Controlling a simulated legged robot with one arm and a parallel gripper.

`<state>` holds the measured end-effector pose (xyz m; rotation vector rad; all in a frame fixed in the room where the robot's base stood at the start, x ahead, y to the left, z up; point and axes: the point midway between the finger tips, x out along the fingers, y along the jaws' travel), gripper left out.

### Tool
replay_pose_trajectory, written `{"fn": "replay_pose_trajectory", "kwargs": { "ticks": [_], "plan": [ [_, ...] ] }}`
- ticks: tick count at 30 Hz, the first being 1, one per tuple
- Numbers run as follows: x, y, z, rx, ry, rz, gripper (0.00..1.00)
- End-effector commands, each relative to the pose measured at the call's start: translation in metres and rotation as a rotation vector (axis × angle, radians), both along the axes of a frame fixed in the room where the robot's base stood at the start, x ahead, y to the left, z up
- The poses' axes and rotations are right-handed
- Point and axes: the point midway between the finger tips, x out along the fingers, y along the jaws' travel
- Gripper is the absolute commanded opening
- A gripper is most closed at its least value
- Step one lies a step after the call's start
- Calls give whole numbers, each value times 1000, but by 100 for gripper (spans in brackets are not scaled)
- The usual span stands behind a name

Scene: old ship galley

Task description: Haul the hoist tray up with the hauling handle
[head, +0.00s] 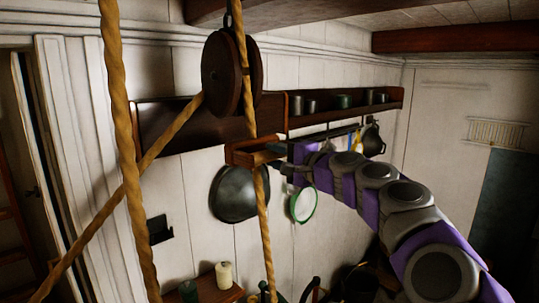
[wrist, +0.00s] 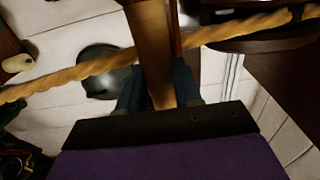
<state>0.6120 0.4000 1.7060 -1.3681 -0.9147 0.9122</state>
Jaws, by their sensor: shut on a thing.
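The hauling handle (head: 243,156) is a brown wooden bar beside a hanging rope, left of my gripper in the head view. My gripper (head: 280,163) is at the end of my purple and grey arm, with its tip against the handle's right end. In the wrist view the two blue-grey fingers (wrist: 160,88) are shut on the wooden handle (wrist: 152,40), one on each side. A thick tan rope (wrist: 90,67) crosses the handle there. I cannot make out the hoist tray in either view.
A dark wooden pulley (head: 220,75) hangs above the handle, with ropes (head: 125,130) running down in front. A wall shelf (head: 345,115) carries several mugs. A candle (head: 224,275) stands lower down.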

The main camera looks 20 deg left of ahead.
Motion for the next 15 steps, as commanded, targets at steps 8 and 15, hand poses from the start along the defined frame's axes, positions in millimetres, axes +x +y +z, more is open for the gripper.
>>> {"fn": "replay_pose_trajectory", "kwargs": {
  "ticks": [8, 15],
  "plan": [
    [-2, 3, -1, -2, 2, 5, 0],
    [-1, 2, -24, -4, 3, 6, 0]
  ]
}}
